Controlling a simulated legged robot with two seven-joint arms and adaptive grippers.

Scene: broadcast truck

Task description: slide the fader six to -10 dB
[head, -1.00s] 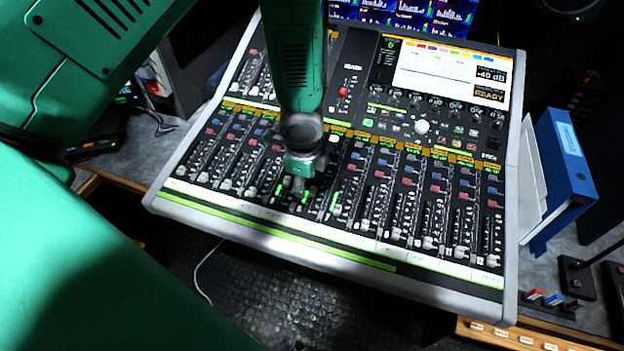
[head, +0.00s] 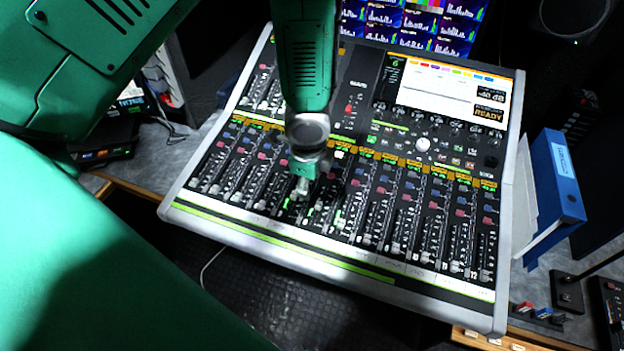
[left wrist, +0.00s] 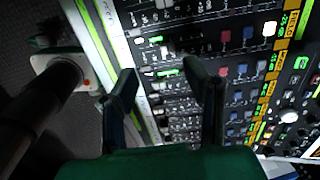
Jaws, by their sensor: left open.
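The mixing console (head: 340,270) fills the middle of the head view, with a row of faders along its near side. My left gripper (head: 304,186) points down over the faders left of centre, around the green-lit strips. Fader six (head: 318,206) appears to be just right of the fingertips; its cap is partly hidden and I cannot be sure of its number. In the left wrist view the left gripper (left wrist: 162,78) has its two dark fingers apart, with nothing visibly between them. Contact with a cap cannot be told. The console screen (head: 452,92) shows 6, about -40 dB and READY. My right gripper is not seen.
Neighbouring faders stand close on both sides. A white knob (head: 422,144) sits right of the middle of the console. A blue binder (head: 558,185) stands right of the console, and monitors (head: 410,25) are behind it. Dark floor lies in front.

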